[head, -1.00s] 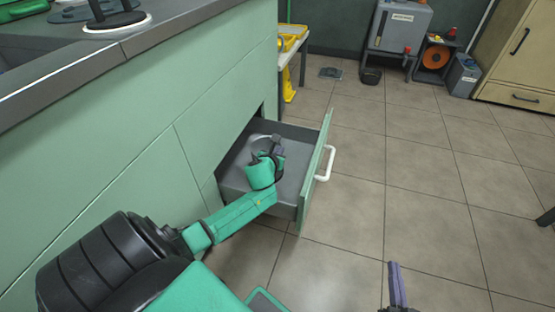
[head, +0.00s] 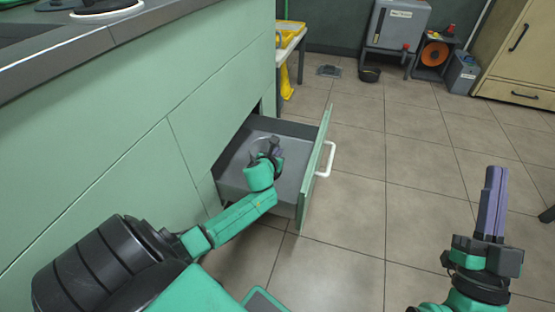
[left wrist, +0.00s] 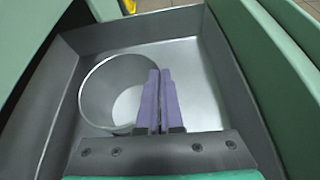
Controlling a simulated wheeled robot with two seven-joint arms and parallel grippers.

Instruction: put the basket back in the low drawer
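The low drawer (head: 230,182) is pulled out from the green cabinet. The basket, a round grey metal bin, stands inside it near its left wall in the left wrist view (left wrist: 100,95). In the head view only part of its rim shows behind my left gripper (head: 273,150). My left gripper's purple fingers (left wrist: 160,90) are nearly together at the basket's right edge and look shut on its rim; the exact contact is hidden. My right gripper (head: 494,190) is raised over the floor at the right, fingers together and empty.
The drawer's front panel (head: 315,170) with its white handle (head: 327,160) stands out over the floor. The green cabinet (head: 120,140) fills the left. The tiled floor (head: 400,190) to the right is clear. A table with a yellow tray (head: 290,32) stands behind.

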